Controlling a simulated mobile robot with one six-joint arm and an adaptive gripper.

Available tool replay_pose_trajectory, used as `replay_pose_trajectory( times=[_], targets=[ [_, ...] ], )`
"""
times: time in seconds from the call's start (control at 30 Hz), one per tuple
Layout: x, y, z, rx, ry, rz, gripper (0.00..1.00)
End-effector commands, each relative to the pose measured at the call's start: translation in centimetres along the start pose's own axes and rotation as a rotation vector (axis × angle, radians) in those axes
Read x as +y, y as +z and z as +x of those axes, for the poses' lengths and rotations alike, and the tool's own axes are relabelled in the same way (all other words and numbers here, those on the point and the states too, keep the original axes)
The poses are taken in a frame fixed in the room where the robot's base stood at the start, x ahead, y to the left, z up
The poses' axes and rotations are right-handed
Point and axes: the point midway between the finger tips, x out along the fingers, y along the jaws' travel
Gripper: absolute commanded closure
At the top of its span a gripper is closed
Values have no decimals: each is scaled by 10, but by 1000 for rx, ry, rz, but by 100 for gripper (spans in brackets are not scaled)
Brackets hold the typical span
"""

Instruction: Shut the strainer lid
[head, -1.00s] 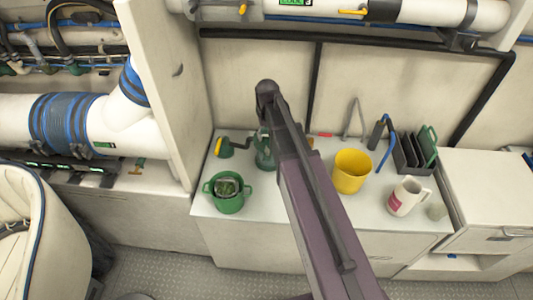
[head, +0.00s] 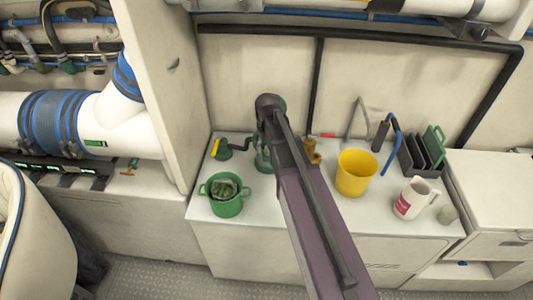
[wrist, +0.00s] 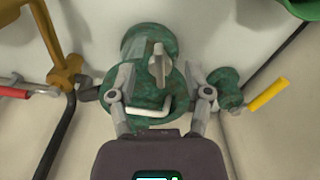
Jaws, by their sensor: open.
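The green strainer (head: 263,161) stands on the white counter, partly behind my arm in the head view. In the wrist view its mottled green body (wrist: 148,40) is at the top centre. A green round part with a pale bar handle, apparently the lid (wrist: 148,97), lies below it, between my fingers. A grey upright fitting (wrist: 158,66) is in front of the body. The lid's exact tilt is hard to tell. My gripper (wrist: 158,78) is open, one finger on each side of the green part; contact is unclear. In the head view my fingertips are hidden.
A valve with a yellow handle (wrist: 268,94) is beside the strainer. A brass-coloured fitting (wrist: 62,75) and red handle (wrist: 14,92) are on its other side.

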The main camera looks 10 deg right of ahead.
Motion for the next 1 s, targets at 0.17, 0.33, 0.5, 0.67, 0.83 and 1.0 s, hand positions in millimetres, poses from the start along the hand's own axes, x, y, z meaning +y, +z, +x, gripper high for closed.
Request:
replay_pose_trajectory(
  times=[0.17, 0.33, 0.5, 0.67, 0.83, 1.0],
  targets=[
    [0, 0, 9, 0, 0, 0, 36],
    [0, 0, 10, 0, 0, 0, 36],
    [0, 0, 10, 0, 0, 0, 36],
    [0, 0, 10, 0, 0, 0, 54],
    [0, 0, 10, 0, 0, 0, 100],
    [-2, 0, 10, 0, -1, 1, 100]
  ],
)
